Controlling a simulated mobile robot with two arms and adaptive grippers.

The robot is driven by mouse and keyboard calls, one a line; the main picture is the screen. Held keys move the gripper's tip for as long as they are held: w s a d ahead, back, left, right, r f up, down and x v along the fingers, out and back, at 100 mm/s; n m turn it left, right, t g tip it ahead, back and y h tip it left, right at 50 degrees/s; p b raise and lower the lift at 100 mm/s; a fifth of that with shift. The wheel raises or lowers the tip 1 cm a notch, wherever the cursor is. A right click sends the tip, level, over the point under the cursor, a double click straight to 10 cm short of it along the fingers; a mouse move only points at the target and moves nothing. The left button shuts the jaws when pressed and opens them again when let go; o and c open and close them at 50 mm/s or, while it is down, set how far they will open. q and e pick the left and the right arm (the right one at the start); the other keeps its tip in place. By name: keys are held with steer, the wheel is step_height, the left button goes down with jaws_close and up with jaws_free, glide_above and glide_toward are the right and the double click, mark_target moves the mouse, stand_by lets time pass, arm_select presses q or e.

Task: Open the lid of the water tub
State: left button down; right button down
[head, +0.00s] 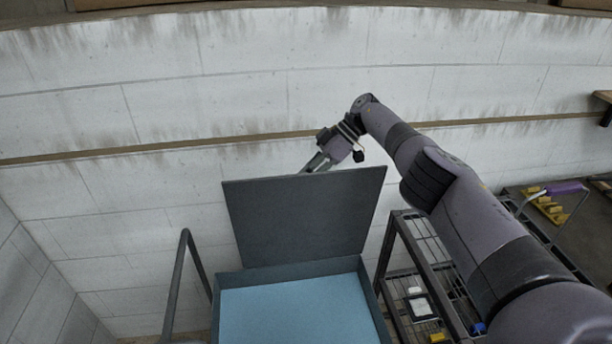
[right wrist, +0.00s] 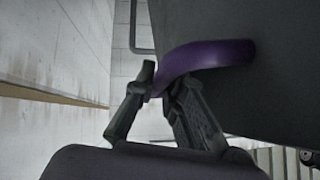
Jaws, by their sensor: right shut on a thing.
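The water tub (head: 368,293) stands at the lower middle of the head view, with light blue water (head: 290,312) inside. Its dark grey lid (head: 305,215) is raised steeply on the tub's far side. My right gripper (head: 318,163) is at the lid's top edge, partly hidden behind it. In the right wrist view my right gripper (right wrist: 160,92) is shut on a purple curved handle (right wrist: 210,57) on the lid (right wrist: 280,90). The handle is hidden in the head view. My left gripper is not in view.
A pale block wall (head: 140,180) runs behind the tub. A metal shelf rack (head: 410,265) with small items stands close on the tub's right. A grey rail (head: 180,270) stands on its left. A purple-handled cart (head: 565,188) is at the far right.

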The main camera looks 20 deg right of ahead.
steer(key=c, duration=1.9)
jaws_free()
step_height(320, 180, up, 10)
steer(key=shift+f, duration=0.1)
